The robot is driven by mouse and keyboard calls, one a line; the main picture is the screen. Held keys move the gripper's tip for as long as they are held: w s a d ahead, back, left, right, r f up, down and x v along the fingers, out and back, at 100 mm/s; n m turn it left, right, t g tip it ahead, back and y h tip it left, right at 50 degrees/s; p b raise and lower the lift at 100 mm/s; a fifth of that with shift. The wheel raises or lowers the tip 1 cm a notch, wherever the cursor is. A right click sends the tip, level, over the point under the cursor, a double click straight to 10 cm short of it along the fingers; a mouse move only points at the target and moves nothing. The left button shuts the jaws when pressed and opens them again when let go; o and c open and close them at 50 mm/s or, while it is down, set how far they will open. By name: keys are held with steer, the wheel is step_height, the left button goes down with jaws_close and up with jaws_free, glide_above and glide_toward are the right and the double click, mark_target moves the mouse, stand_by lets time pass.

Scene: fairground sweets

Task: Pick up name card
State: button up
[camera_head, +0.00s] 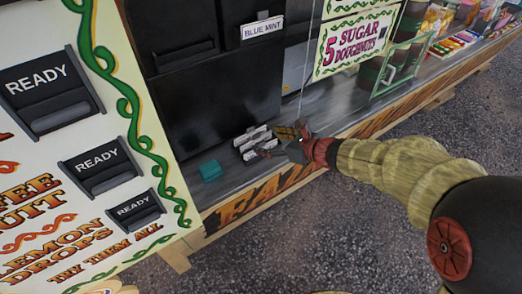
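A few small white cards (249,137) stand close together on the dark counter, in the middle of the head view. They are probably the name cards; any writing on them is too small to read. My gripper (272,143) is just to the right of the cards, low over the counter, with its tip very close to them. I cannot tell if it touches one. Its fingers are small and partly dark here, so their opening and any hold are unclear. A white label reading BLUE MINT (262,28) is on the dark unit behind.
The panel with READY slots (97,164) stands at left. A Sugar Doughnuts sign (354,44) and a green frame (397,66) are right of the gripper. Bare counter (335,103) lies between.

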steer(key=c, duration=0.6)
steer(key=shift+r, duration=0.1)
